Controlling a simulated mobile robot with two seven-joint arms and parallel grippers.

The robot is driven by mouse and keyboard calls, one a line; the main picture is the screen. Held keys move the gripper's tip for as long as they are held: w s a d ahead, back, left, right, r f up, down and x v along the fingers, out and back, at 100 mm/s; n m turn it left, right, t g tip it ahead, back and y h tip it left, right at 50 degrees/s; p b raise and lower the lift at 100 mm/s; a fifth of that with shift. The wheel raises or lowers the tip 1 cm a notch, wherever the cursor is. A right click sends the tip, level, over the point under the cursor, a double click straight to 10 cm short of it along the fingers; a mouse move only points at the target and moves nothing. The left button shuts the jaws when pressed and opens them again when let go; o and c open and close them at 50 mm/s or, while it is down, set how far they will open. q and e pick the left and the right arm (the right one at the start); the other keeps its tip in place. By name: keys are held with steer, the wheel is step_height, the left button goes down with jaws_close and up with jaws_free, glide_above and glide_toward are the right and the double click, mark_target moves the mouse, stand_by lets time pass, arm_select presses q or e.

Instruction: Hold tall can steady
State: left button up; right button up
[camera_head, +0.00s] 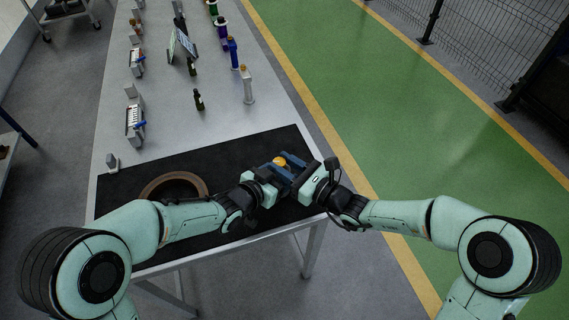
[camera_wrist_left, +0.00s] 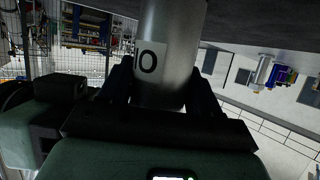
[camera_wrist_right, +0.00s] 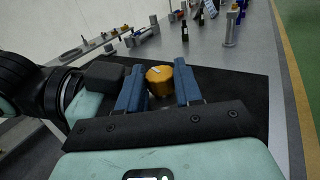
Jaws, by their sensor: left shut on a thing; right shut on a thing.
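The tall can (camera_wrist_left: 170,50) is a silver cylinder with a white label carrying dark characters. In the left wrist view it stands between the dark fingers of my left gripper (camera_wrist_left: 165,95), which is shut on it. A ribbed orange-yellow cap (camera_wrist_right: 160,78) shows between the blue fingers of my right gripper (camera_wrist_right: 160,92), which is shut on it. In the head view the cap (camera_head: 280,161) shows just beyond the two grippers, which meet close together over the black mat. The can's body is hidden there by my grippers.
The black mat (camera_head: 130,195) covers the table's near end, with a brown ring (camera_head: 160,183) at left. A small grey block (camera_head: 112,161) sits at the mat's left corner. Bottles (camera_head: 198,100), a silver post (camera_head: 247,88) and other items stand farther along the grey table (camera_head: 180,130).

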steer(key=o, duration=0.8)
steer(key=v, duration=1.2)
arm_select(q)
steer(key=o, duration=1.2)
